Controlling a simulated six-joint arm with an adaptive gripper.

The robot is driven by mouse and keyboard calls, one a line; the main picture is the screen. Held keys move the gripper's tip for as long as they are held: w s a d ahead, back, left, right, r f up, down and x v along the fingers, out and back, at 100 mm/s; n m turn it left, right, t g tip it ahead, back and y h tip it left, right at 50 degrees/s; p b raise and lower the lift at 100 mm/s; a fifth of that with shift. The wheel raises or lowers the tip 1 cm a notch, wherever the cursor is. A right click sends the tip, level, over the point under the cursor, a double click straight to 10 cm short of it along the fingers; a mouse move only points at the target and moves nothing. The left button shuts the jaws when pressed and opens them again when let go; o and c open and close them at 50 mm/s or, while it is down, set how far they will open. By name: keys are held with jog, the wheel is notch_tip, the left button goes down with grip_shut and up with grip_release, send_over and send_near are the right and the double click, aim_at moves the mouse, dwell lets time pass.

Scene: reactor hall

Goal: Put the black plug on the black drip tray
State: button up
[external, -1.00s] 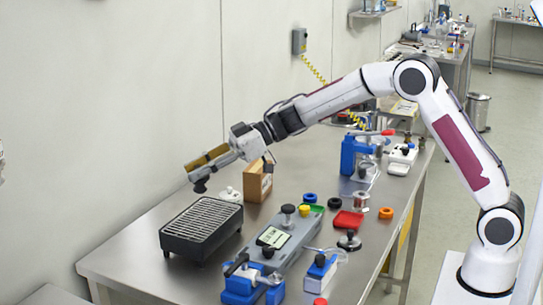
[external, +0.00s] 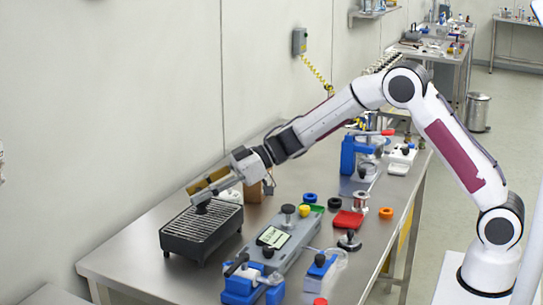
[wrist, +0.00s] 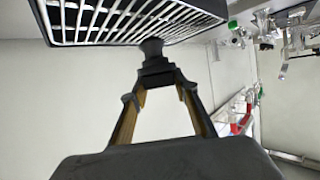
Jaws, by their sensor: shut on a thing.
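The black drip tray (external: 187,247) with a pale slatted grille sits on the far left part of the steel table. Its grille (wrist: 120,22) fills the top of the wrist view. My gripper (external: 197,196) is just above the tray's back part, shut on the black plug (external: 202,207). In the wrist view the black plug (wrist: 153,48) sits between the fingertips, with its far end at the grille's edge. I cannot tell whether the plug touches the grille.
A grey device (external: 285,243) with a label and coloured knobs lies right of the tray. A cardboard box (external: 258,190) and a white round item (external: 229,195) stand behind the tray, partly hidden by my gripper. Blue clamps and small parts fill the table's right side.

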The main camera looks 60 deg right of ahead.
jog(key=shift+f, duration=0.5)
jog(key=shift+f, duration=0.15)
jog(key=o, duration=1.1)
jog(key=shift+r, duration=0.2)
jog(key=shift+v, duration=6)
